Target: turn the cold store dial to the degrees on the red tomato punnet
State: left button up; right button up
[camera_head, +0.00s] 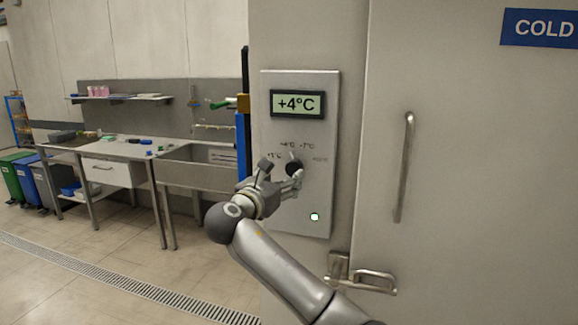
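The cold store dial (293,168) is a dark round knob with a light pointer, on a pale control panel (325,140). Its pointer tilts up and slightly left. Small degree marks surround it, too small to read surely. The display (298,103) above reads +4°C. My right gripper (281,169) is in front of the panel at the dial, its fingers apart. One finger is left of the dial and the other overlaps its lower right; I cannot tell whether they touch it. My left gripper is not in view. No red tomato punnet can be made out.
A round white-green button (314,217) sits low on the panel. The cold store door (460,180) with a long handle (404,167) and a latch (372,281) is to the right. A workbench (110,150) and bins (30,183) stand left, with open floor before them.

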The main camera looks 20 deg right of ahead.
aim_at(292, 170)
jog(key=p+x, duration=0.1)
jog(key=x, duration=0.3)
jog(key=shift+w+d, duration=0.15)
jog(key=shift+d, duration=0.2)
jog(key=shift+w+d, duration=0.35)
jog(key=shift+w, duration=0.15)
jog(key=shift+f, duration=0.1)
jog(key=c, duration=1)
jog(key=shift+c, duration=0.2)
